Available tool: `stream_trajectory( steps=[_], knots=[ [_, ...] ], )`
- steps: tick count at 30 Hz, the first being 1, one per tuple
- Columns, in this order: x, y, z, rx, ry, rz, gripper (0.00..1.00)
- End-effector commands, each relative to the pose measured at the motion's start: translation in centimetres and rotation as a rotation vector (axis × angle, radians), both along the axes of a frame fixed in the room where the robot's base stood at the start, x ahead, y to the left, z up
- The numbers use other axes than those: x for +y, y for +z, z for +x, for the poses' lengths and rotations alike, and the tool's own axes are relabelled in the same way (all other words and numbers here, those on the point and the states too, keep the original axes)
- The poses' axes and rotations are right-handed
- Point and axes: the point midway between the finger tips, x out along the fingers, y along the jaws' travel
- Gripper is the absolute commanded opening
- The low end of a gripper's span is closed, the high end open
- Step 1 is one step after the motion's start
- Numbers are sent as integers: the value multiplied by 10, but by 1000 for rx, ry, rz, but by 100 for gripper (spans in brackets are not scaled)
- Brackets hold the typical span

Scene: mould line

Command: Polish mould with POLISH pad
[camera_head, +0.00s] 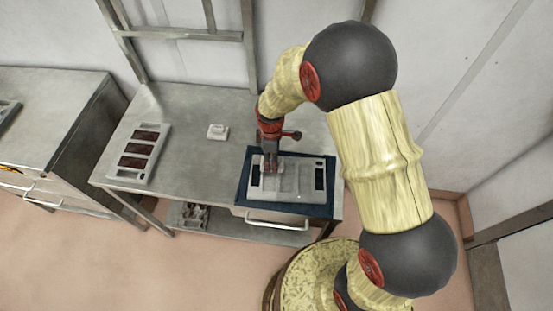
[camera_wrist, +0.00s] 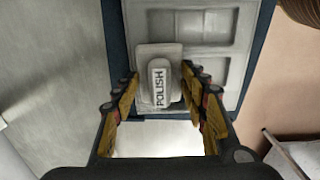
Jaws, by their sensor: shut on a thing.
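The grey mould (camera_head: 285,188) lies on a dark blue mat (camera_head: 243,189) at the right end of the metal table. In the wrist view the mould (camera_wrist: 200,25) shows several shallow recesses. The POLISH pad (camera_wrist: 160,85), a light grey block with a white label, is between my gripper's fingers. My gripper (camera_head: 271,168) is shut on the pad over the left part of the mould; its fingers also show in the wrist view (camera_wrist: 160,95). The pad appears at or just above the mould's surface; I cannot tell whether it touches.
A second pad (camera_head: 217,131) sits on the table (camera_head: 185,105), left of the mat. A grey tray with brown-filled compartments (camera_head: 139,134) lies at the table's left end. A wall stands behind. The table between tray and mat is mostly clear.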

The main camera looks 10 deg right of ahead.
Motion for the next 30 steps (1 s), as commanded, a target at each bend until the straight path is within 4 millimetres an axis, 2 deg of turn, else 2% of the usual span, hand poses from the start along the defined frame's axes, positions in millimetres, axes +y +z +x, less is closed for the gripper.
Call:
stream_trajectory(
  steps=[11, 30],
  knots=[
    [1, -1, -2, 5, -1, -1, 23],
    [1, 57, -1, 1, 0, 0, 23]
  ],
)
